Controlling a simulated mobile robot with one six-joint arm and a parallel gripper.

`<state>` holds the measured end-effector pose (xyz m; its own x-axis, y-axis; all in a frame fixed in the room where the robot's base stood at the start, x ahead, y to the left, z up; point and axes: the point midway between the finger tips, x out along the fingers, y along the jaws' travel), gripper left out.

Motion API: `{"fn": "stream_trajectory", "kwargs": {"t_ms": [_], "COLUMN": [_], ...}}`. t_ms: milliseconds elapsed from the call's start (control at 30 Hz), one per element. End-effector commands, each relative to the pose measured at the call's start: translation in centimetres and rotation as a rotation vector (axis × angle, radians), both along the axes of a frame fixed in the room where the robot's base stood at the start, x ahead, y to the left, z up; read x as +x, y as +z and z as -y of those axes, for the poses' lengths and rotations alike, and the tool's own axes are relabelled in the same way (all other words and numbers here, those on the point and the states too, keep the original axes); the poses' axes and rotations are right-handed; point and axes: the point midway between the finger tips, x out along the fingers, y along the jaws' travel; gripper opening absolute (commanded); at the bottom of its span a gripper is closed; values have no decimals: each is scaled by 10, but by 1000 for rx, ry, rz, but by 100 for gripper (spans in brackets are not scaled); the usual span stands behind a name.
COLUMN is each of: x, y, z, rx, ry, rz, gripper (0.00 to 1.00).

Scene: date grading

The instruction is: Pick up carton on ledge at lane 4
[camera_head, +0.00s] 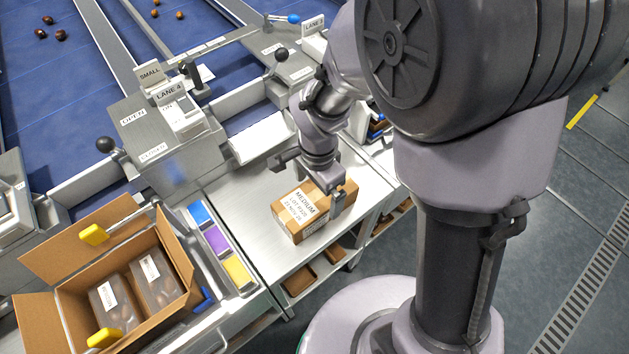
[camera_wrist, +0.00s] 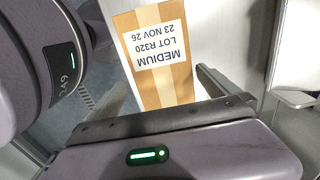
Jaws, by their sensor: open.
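A brown carton (camera_head: 291,222) with a white label reading "MEDIUM" sits on the steel ledge (camera_head: 246,195), below and right of the LANE 4 sign (camera_head: 170,92). It also shows in the wrist view (camera_wrist: 170,88), its label upside down. My gripper (camera_head: 312,182) is open over the carton's far side. One finger shows left of and behind the carton, the other hangs near its right end. I cannot tell if either touches the carton.
An open box (camera_head: 75,303) with dark packs stands at lower left, beside blue, purple and yellow blocks (camera_head: 219,242). The lane 4 housing (camera_head: 160,135) with a black-knobbed lever rises behind the ledge. Cartons lie on a shelf underneath. The ledge left of the carton is bare.

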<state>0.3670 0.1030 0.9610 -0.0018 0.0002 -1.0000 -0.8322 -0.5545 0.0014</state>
Motion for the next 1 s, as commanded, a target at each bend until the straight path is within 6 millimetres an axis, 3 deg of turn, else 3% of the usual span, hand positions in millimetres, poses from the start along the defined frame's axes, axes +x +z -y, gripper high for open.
{"fn": "stream_trajectory", "kwargs": {"t_ms": [167, 400, 600, 1000], "x": [0, 2, 3, 3], "y": [-18, -62, -61, -60], "z": [-1, -5, -5, -5], "rx": [-1, 0, 1, 1], "ry": [0, -1, 0, 0], "rz": [-1, -2, 1, 1], "gripper": [100, 100, 100, 21]}}
